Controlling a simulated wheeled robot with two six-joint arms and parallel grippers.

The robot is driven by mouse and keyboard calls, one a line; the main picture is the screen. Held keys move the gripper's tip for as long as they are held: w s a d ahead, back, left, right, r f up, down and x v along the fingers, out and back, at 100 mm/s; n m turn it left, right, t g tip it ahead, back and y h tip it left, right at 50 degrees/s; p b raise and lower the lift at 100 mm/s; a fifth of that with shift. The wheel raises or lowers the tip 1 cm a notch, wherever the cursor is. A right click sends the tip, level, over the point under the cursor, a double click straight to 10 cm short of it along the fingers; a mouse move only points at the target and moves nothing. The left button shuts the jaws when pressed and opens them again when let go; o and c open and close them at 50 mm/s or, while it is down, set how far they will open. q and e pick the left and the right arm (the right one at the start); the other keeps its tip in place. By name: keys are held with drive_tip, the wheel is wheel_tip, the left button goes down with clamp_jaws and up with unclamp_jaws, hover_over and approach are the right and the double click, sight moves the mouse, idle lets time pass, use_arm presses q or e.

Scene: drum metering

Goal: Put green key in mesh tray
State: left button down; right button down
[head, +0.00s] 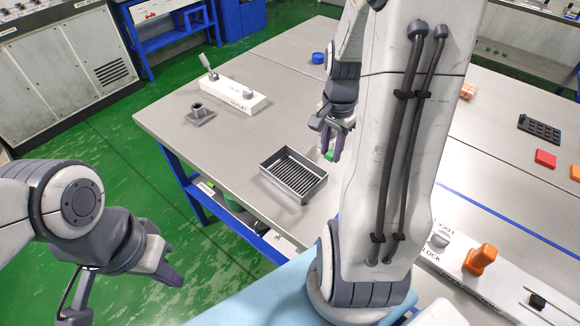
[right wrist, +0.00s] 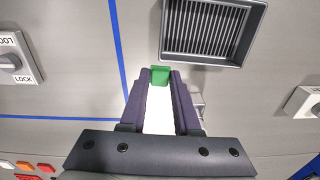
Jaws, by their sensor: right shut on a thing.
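The mesh tray (head: 268,172) is a dark grey, shallow rectangular tray with a slatted bottom on the near left part of the table. In the right wrist view the tray (right wrist: 203,59) is at the top, just beyond and right of the fingertips. My right gripper (head: 327,143) is shut on the green key, above the table beside the tray's right back side. The green key (right wrist: 160,76) shows as a green block between the fingertips; in the head view only a bit of green (head: 328,156) shows. My left gripper (head: 122,297) is open and empty, off the table at lower left.
A white switch block (head: 234,94) and a small grey post on a base (head: 200,115) stand behind the tray. A blue cap (head: 318,58) lies at the back. A white lock panel with an orange knob (head: 482,259) is at right. Table around the tray is clear.

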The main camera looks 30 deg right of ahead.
hover_over(293, 177)
wheel_tip(293, 177, down, 5)
drive_tip(key=shift+f, duration=2.2)
drive_tip(key=shift+f, duration=0.1)
drive_tip(key=c, duration=0.6)
unclamp_jaws()
drive_tip(key=shift+c, duration=0.2)
